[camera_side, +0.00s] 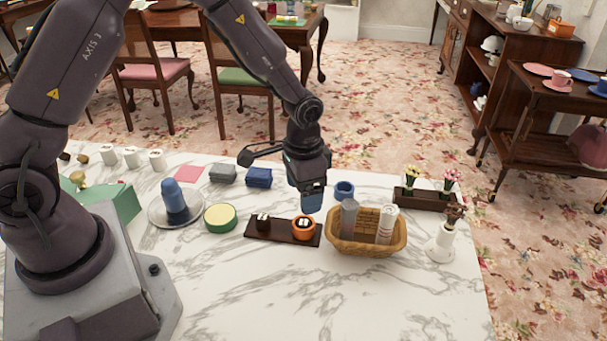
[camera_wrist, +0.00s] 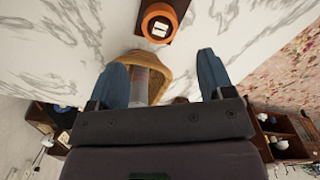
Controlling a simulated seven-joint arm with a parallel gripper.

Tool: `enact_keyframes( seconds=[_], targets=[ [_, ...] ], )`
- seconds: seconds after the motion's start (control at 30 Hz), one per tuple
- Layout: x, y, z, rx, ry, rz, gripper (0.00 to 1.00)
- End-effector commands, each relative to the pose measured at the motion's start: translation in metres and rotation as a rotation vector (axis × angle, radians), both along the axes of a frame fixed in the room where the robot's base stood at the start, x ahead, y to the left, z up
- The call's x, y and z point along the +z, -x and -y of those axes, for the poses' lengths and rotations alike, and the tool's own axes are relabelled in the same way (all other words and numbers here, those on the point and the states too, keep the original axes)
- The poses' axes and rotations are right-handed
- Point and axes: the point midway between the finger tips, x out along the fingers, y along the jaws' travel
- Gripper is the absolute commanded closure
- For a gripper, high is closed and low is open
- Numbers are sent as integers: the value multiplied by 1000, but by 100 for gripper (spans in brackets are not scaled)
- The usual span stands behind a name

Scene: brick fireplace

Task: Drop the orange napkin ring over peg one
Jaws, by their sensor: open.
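The orange napkin ring (camera_side: 304,229) is around the right-hand peg of a dark peg board (camera_side: 283,236) and appears to rest low on it. The peg's white-marked top shows inside the ring. In the wrist view the orange ring (camera_wrist: 146,22) also surrounds a white-marked peg top (camera_wrist: 160,29). A second peg (camera_side: 263,221) stands bare at the board's left. The marks are too small to read, so I cannot tell which is peg one. My gripper (camera_side: 312,207) is open and empty, above the ring and apart from it. Its spread blue fingers show in the wrist view (camera_wrist: 163,65).
A wicker basket (camera_side: 366,247) holding grey and white cylinders stands right of the board. A blue ring (camera_side: 344,190) is behind it. A green-and-yellow round tin (camera_side: 220,217) and a plate (camera_side: 158,216) with a blue object are left. The front counter is clear.

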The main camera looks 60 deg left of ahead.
Motion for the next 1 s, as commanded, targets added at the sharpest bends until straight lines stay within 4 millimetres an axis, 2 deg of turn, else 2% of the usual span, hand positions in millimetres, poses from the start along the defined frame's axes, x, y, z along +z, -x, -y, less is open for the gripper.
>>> enact_keyframes(
  seconds=[0.1,0.23,0.7,0.8,0.87,1.0],
  targets=[
    [21,0,0,1,0,3,26],
    [34,0,0,1,0,1,26],
    [39,2,0,10,0,-9,26],
    [34,20,-1,38,-4,-67,26],
    [46,32,-4,60,-9,-75,26],
    [86,56,-9,109,-18,-48,26]
  ],
)
